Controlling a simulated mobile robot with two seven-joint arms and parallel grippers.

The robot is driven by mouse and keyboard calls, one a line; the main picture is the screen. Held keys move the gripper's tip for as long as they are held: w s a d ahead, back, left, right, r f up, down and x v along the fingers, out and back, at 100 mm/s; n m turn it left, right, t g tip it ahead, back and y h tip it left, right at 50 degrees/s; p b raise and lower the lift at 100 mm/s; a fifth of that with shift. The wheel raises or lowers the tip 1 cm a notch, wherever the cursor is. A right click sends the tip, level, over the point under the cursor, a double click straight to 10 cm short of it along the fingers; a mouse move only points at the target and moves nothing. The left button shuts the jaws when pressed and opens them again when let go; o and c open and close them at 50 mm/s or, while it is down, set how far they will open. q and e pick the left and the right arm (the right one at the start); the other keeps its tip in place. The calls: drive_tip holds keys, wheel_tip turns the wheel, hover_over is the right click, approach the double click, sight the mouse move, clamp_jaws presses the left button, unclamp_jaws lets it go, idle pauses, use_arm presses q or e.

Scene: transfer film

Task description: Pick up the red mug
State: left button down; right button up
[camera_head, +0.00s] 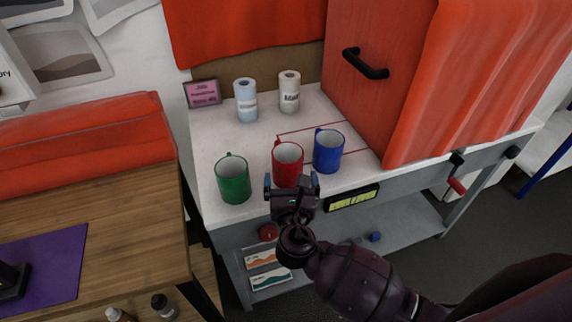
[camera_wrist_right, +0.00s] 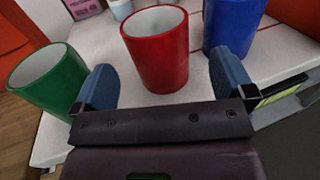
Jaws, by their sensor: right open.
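The red mug (camera_head: 287,158) stands upright on the white table, between the green mug (camera_head: 233,180) and the blue mug (camera_head: 328,151). My right gripper (camera_head: 291,181) is open and empty at the table's front edge, just in front of the red mug. In the right wrist view the red mug (camera_wrist_right: 157,50) appears beyond and between the two blue fingertips (camera_wrist_right: 165,85), apparently not touched by them. The green mug (camera_wrist_right: 48,82) shows at the left and the blue mug (camera_wrist_right: 232,25) at the right. My left gripper is not in view.
Two rolls, a bluish one (camera_head: 246,101) and a white one (camera_head: 289,93), stand behind the mugs beside a pink sign (camera_head: 203,93). A red cabinet (camera_head: 376,45) with a black handle stands at the back right. A yellow label (camera_head: 352,198) is on the table's front edge.

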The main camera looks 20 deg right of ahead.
sight(288, 170)
drive_tip(key=shift+x, duration=1.45)
drive_tip(key=x, duration=0.3)
drive_tip(key=shift+w+a+f, duration=0.1)
drive_tip(key=shift+w+a, duration=0.05)
drive_tip(key=shift+w, duration=0.65)
